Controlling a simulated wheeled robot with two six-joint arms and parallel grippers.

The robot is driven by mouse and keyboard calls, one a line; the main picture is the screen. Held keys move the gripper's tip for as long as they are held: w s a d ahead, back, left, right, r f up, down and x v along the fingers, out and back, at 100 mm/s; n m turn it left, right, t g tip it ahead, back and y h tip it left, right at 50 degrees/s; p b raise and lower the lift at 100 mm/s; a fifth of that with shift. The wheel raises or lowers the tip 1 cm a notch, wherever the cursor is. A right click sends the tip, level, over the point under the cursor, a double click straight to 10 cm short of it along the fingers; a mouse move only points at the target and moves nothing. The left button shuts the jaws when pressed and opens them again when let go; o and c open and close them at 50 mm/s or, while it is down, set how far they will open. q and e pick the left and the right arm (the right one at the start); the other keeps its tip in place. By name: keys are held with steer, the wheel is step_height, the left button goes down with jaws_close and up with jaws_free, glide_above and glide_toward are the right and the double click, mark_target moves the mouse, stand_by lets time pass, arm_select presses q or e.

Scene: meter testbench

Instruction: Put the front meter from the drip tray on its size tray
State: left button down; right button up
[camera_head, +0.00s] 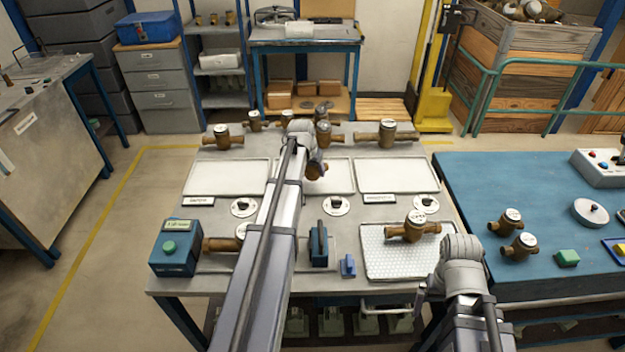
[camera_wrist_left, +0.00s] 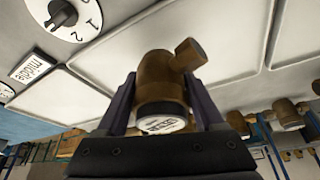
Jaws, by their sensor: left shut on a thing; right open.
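My left gripper (camera_head: 318,160) is shut on a brown brass meter (camera_head: 316,171), held over the middle white tray (camera_head: 340,180). In the left wrist view this meter (camera_wrist_left: 158,80) sits between the two fingers, its white dial (camera_wrist_left: 161,124) towards the palm. I cannot tell whether it touches the tray. Another brass meter (camera_head: 412,228) lies on the perforated drip tray (camera_head: 385,268) at the front right. My right gripper (camera_head: 424,290) is open and empty at that tray's front right corner. The left white tray (camera_head: 225,178) and right white tray (camera_head: 395,175) are empty.
Several meters (camera_head: 387,133) stand along the back of the bench. A teal box with a green button (camera_head: 175,248), a partly hidden meter (camera_head: 220,245), a blue stand (camera_head: 318,245) and round dials (camera_head: 338,206) occupy the front. Two meters stand on the blue table (camera_head: 470,200).

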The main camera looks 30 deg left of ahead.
mark_target(313, 176)
arm_select(q)
steer(key=shift+f+b, duration=1.3)
steer(key=shift+f, duration=0.35)
steer(key=shift+f, duration=0.15)
jaws_free()
steer(key=p+v, duration=1.1)
steer(key=v, duration=0.1)
steer(key=shift+r, duration=0.25)
steer(key=shift+f, duration=0.1)
